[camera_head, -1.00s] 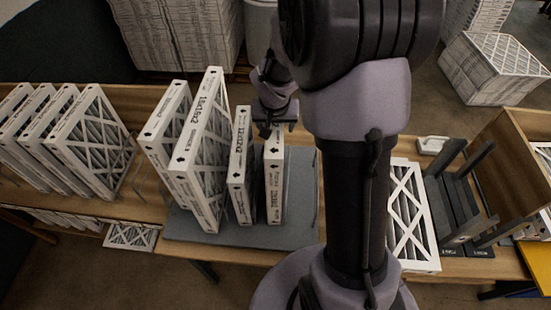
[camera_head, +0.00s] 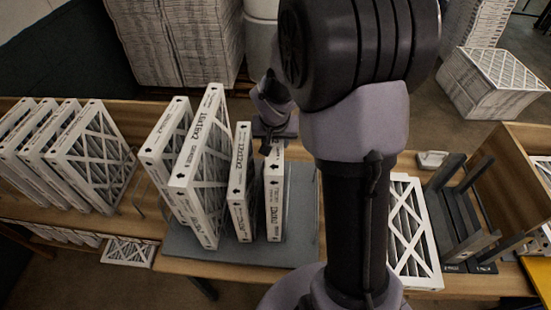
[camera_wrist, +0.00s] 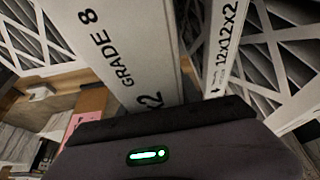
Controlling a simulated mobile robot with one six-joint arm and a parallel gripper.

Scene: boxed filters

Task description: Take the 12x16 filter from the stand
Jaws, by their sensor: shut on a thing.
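Several white boxed filters stand upright on a grey stand (camera_head: 300,220). My gripper (camera_head: 272,143) is at the far upper end of the rightmost filter (camera_head: 274,200) and is shut on it. In the wrist view this filter (camera_wrist: 125,50) reads "GRADE 8" and "x2"; the rest of its size is hidden by the dark gripper body (camera_wrist: 170,130). A narrow filter marked 12x12x2 (camera_head: 240,190) stands just left of it in the head view; it also shows in the wrist view (camera_wrist: 222,45). The held filter still appears upright, low at the stand.
Two larger filters, one nearer (camera_head: 203,165) and one behind (camera_head: 165,150), stand left on the stand. More filters (camera_head: 90,160) lean at far left. Right of my arm are a flat-leaning filter (camera_head: 412,235) and a dark rack (camera_head: 460,225). Boxes stand on the floor behind.

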